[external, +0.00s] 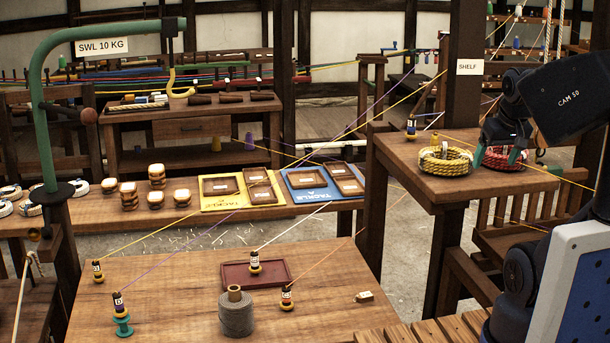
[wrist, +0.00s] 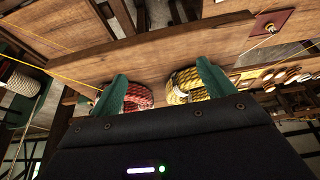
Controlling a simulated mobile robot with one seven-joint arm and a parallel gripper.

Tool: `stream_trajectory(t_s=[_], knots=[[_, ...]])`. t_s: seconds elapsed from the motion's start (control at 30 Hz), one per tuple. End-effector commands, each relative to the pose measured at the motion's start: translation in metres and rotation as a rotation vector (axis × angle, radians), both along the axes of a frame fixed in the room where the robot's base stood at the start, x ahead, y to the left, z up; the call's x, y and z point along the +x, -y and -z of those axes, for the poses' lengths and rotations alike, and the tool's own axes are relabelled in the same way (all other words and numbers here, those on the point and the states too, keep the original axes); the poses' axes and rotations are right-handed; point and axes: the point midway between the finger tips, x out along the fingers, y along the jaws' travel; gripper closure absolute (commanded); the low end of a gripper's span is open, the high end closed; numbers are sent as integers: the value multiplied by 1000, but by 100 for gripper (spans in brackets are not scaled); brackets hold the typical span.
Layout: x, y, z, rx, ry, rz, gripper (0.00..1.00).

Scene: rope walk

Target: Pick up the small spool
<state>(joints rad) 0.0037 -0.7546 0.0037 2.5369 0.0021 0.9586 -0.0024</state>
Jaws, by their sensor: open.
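One (external: 411,126) stands on the raised shelf at the right. My gripper (external: 497,155), with green fingers, is open and empty near the shelf's rope coils. Its fingers also show in the wrist view (wrist: 162,72).
A yellow rope coil (external: 445,160) and a red rope coil (external: 505,159) lie on the shelf close to my fingers. Thin coloured lines run from the spools across the room. A shelf post (external: 466,65) rises left of my arm. A small tag (external: 364,297) lies on the front table.

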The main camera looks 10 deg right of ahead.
Motion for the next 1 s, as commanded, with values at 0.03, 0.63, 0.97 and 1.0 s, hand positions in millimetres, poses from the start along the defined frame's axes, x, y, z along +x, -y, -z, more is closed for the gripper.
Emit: stream_trajectory(t_s=[0.03,0.63,0.97,1.0], knots=[[0,0,0,0,0,0,8],[6,-4,-55,-1,-5,-12,0],[48,-42,-80,-7,-51,-95,0],[55,-50,-84,-7,-60,-110,0]])
